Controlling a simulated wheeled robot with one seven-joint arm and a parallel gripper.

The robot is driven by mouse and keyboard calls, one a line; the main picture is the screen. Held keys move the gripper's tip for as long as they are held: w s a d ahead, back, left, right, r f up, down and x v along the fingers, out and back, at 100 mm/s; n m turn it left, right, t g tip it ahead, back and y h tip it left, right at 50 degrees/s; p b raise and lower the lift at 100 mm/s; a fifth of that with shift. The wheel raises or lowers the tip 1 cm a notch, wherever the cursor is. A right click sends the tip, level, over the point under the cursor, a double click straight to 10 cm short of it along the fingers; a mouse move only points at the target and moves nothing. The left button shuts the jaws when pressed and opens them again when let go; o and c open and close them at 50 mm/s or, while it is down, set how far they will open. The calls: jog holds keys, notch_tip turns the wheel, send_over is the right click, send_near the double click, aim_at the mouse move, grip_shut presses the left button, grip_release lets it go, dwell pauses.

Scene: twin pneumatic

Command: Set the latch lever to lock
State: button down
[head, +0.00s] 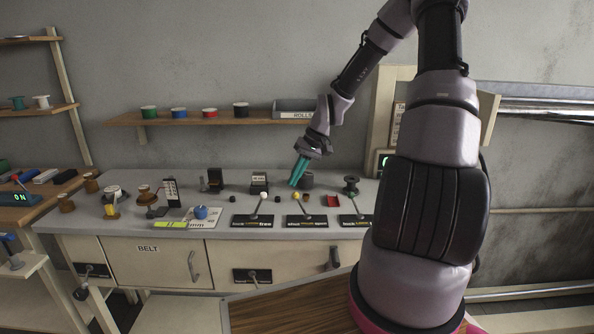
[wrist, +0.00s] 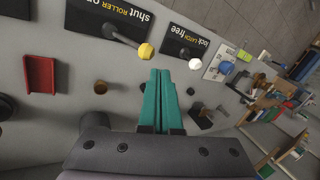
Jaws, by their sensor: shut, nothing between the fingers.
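The latch lever (head: 263,196) has a pale round knob and stands on a black plate (head: 252,221) marked lock at left and free at right in the head view. There its knob leans a little right and back from the plate. In the wrist view the latch plate (wrist: 188,38) is beyond the fingertips, and its pale knob (wrist: 195,64) is just right of them. My gripper (head: 294,184) has teal fingers pressed together, pointing down, above the bench and right of the lever. The fingers also show in the wrist view (wrist: 160,72), empty.
A roller lever with a yellow knob (wrist: 145,50) stands close left of my fingertips in the wrist view. A third lever plate (head: 356,221) is farther right in the head view. A red tray (head: 333,201) and small cylinders stand nearby. A shelf (head: 215,119) runs along the wall behind.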

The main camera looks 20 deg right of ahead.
aim_at(260, 203)
jog(key=x, duration=0.4)
jog(key=shift+w+a, duration=0.15)
jog(key=shift+a, duration=0.9)
jog(key=shift+w+a, duration=0.1)
jog(key=shift+a, duration=0.95)
jog(key=shift+a+r, duration=0.1)
